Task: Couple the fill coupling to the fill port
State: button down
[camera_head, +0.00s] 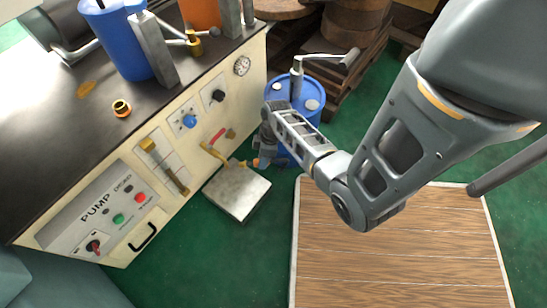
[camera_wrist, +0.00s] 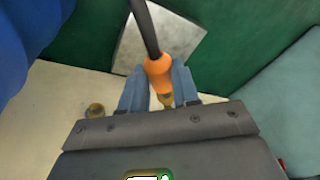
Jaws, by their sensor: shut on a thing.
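In the wrist view, my gripper (camera_wrist: 159,82) is shut on the fill coupling (camera_wrist: 158,70), which has an orange sleeve, a brass tip and a black hose leading up. The brass tip shows between the fingers. In the head view, my gripper (camera_head: 259,158) is low in front of the cream cabinet, beside the brass valve outlet; the coupling is mostly hidden there. Another brass fitting with an orange ring (camera_head: 121,108) is on the dark benchtop. I cannot tell which is the fill port.
The cabinet front (camera_head: 65,222) carries a pump panel, a sight tube and a red-handled brass valve (camera_head: 217,140). A pale square plate (camera_head: 237,191) lies below the valve. A blue drum (camera_head: 300,92) with a crank stands behind my gripper. Wooden decking (camera_head: 400,260) covers the right floor.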

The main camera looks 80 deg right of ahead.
jog(key=w+a+r+n+t+h+p, duration=0.1)
jog(key=w+r+n+p, duration=0.5)
jog(key=r, duration=0.8)
jog(key=w+a+r+n+t+h+p, duration=0.2)
jog(key=w+r+n+t+h+p, duration=0.2)
jog(key=w+r+n, duration=0.8)
jog(key=w+a+r+n+t+h+p, duration=0.1)
jog(key=w+r+n+t+h+p, duration=0.2)
jog(key=w+r, duration=1.2)
notch_tip(320, 180, up, 3)
jog(key=n+h+p, duration=0.3)
jog(key=n+p, duration=0.2)
jog(key=shift+w+a+n, duration=0.25)
jog(key=shift+w+n, duration=0.1)
jog(key=shift+n, duration=0.05)
jog(key=shift+r+p, duration=0.2)
jog(key=shift+p, duration=0.45)
notch_tip(320, 180, down, 6)
jog(key=b, duration=0.4)
